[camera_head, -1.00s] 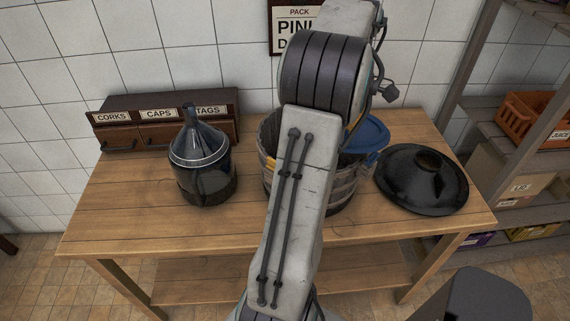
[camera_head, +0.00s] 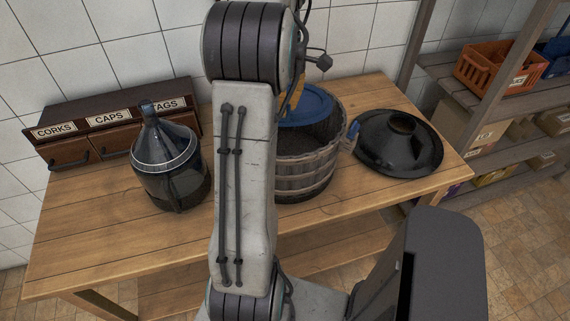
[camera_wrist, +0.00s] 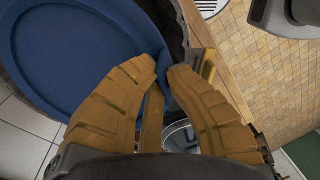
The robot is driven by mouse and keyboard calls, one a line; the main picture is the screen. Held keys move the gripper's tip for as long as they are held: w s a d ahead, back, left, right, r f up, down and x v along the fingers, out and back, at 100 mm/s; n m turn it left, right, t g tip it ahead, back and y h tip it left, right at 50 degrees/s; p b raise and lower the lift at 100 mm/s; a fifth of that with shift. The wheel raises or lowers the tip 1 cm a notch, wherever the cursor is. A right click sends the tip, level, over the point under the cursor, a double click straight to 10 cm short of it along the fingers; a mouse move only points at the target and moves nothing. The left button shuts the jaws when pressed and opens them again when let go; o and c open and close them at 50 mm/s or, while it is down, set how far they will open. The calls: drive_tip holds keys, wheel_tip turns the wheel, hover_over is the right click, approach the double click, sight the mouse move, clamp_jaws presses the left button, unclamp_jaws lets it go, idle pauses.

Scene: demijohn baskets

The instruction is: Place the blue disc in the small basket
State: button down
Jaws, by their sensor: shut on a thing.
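The blue disc (camera_head: 304,108) is at the back of the round wooden basket (camera_head: 308,182), over its mouth. I cannot tell whether the disc touches the basket. My gripper's yellow fingers show only partly in the head view, behind my arm. In the wrist view my gripper (camera_wrist: 166,75) is shut on the rim of the blue disc (camera_wrist: 85,62), which fills the upper left. My arm hides the left side of the basket.
A dark demijohn (camera_head: 170,170) stands left of the basket. A drawer box (camera_head: 112,132) labelled CORKS, CAPS and TAGS is behind it. A black conical lid (camera_head: 385,152) lies to the right. A shelf with an orange crate (camera_head: 500,70) stands farther right. The table's (camera_head: 110,240) front left is clear.

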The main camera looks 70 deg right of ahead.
wheel_tip(320, 180, down, 20)
drive_tip(key=shift+f, duration=0.25)
idle(1.0)
drive_tip(key=shift+f, duration=0.15)
drive_tip(key=c, duration=1.8)
unclamp_jaws()
drive_tip(key=shift+f+b, duration=0.1)
drive_tip(key=shift+b, duration=0.2)
drive_tip(key=o, duration=0.4)
